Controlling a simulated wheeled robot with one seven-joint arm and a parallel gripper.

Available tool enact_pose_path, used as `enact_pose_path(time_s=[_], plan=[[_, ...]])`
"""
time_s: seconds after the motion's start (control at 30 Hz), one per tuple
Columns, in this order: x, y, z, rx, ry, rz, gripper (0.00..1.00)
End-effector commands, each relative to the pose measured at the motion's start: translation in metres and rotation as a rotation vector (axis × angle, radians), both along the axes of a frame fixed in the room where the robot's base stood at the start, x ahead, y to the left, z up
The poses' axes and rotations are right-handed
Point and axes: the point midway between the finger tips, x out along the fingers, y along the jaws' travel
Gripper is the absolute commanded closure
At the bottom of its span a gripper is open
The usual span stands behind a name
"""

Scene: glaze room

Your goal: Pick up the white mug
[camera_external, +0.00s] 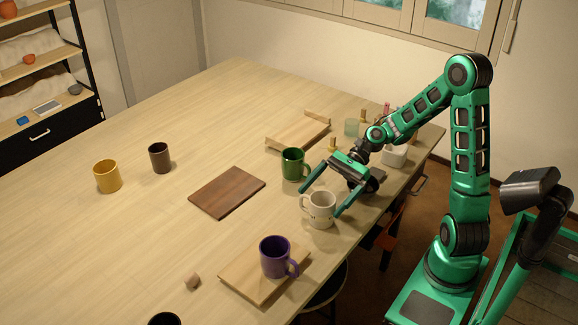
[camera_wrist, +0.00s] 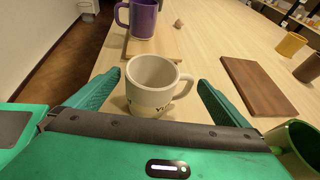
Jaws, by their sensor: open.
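The white mug (camera_external: 321,211) stands upright on the table near its front edge. It has dark lettering low on its side. In the wrist view the white mug (camera_wrist: 152,84) sits between my two green fingers, with its handle on the right. My gripper (camera_external: 321,190) is open, with one finger on each side of the mug. In the wrist view my gripper (camera_wrist: 150,95) shows a gap between each finger and the mug. I cannot tell the exact height of the fingers against the mug.
A green mug (camera_external: 294,164) stands close behind the white mug. A purple mug (camera_external: 275,257) sits on a light board (camera_external: 240,271) in front. A dark brown board (camera_external: 227,192) lies to the left. Yellow (camera_external: 107,176) and brown (camera_external: 160,158) mugs stand farther left, with bare table around them.

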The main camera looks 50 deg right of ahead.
Motion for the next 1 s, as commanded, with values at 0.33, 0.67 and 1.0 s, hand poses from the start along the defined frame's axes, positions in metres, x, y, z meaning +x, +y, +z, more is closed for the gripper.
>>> enact_pose_path(time_s=[0.33,0.67,1.0], plan=[[0.0008,0.003,-0.0013,0.0,-0.001,-0.002,0.14],[0.0008,0.0029,-0.0011,0.0,0.0,-0.001,0.69],[0.0011,0.0026,0.0053,-0.002,-0.001,-0.002,0.69]])
